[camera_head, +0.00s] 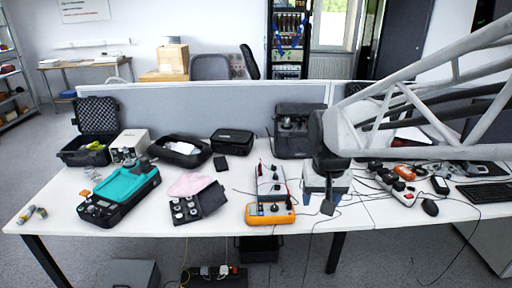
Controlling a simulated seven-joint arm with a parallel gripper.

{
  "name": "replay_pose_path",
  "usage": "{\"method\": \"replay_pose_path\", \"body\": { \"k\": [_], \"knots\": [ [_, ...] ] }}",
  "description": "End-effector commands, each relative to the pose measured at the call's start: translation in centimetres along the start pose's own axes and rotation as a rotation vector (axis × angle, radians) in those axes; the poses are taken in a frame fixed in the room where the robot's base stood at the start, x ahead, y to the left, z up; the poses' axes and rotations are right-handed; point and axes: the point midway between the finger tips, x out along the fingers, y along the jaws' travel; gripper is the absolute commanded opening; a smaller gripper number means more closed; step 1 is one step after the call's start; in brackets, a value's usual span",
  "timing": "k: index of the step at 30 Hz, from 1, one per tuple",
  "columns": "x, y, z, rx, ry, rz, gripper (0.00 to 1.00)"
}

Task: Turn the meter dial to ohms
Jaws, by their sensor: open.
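The meter (262,220) is an orange handheld multimeter lying on the white table near its front edge. Its dark round dial (272,208) faces up, but the pointer and markings are too small to read. My gripper (318,203) hangs to the right of the meter, apart from it. Its dark fingers are spread open, with nothing seen between them. My arm comes in from the upper right and covers part of the table behind the gripper.
A grey box with knobs (270,182) stands right behind the meter, with red and black leads near it. A teal-topped device (128,181) and a black case of small weights (205,203) lie to the left. Cables, a mouse (430,207) and a power strip (400,191) clutter the right.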

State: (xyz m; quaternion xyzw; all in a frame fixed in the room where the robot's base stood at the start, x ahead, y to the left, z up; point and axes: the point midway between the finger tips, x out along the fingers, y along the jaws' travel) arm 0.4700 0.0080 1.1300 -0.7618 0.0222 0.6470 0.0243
Motion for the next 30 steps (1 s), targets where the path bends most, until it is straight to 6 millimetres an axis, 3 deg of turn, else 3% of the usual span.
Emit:
{"method": "replay_pose_path", "body": {
  "k": [17, 30],
  "knots": [
    [6.4, -2.3, -10.6, 0.033, -0.054, 0.001, 0.59],
    [13.3, -4.2, -17.8, 0.060, -0.093, 0.005, 0.59]
  ]
}}
